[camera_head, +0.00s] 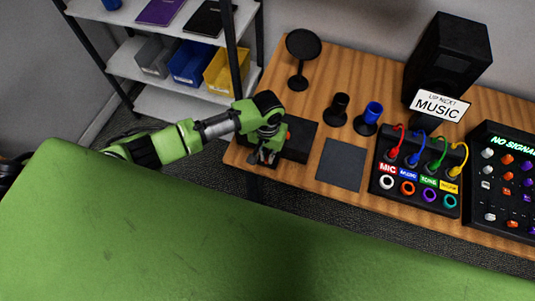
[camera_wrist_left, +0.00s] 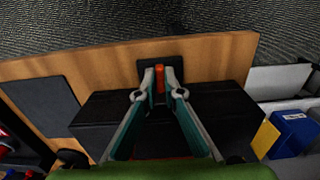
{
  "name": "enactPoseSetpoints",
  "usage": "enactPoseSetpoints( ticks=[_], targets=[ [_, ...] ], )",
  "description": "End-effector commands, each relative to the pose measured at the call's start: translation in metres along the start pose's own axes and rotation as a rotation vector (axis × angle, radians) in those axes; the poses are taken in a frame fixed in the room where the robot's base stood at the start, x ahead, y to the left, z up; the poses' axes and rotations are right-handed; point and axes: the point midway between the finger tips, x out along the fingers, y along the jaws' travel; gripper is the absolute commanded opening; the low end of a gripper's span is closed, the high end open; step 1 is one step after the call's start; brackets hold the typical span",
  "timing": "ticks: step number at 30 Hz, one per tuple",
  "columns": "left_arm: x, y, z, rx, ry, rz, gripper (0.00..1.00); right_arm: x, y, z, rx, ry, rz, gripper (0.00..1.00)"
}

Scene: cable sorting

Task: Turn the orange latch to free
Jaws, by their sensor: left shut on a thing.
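The orange latch (camera_wrist_left: 159,78) stands on a small black base (camera_wrist_left: 146,66) near the table's edge, as the left wrist view shows. My left gripper (camera_wrist_left: 158,88) has its two fingertips closed on either side of the latch. In the head view my left gripper (camera_head: 267,157) reaches down at the left end of the table, beside a black box (camera_head: 300,139). The latch is hidden there behind the gripper. The black box also shows in the left wrist view (camera_wrist_left: 95,112), beneath the fingers. My right gripper is in neither view.
A dark square pad (camera_head: 340,165) lies right of the box. Beyond it are a cable panel (camera_head: 418,183) with coloured plugs, a mixer (camera_head: 505,180), a speaker (camera_head: 447,55) and black stands (camera_head: 339,108). A shelf (camera_head: 160,70) with bins stands behind, left of the wooden table (camera_head: 270,100).

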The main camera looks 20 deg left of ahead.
Motion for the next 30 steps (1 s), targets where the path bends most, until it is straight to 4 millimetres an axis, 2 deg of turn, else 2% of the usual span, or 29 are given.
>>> enactPoseSetpoints(
  ticks=[11, 30],
  targets=[
    [-0.003, -0.001, 0.0, 0.225, -0.003, 0.0, 0.0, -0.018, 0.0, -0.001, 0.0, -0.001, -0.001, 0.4],
    [-0.001, -0.004, -0.002, 0.832, -0.002, -0.001, 0.0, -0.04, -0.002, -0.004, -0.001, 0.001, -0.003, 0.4]
  ],
)
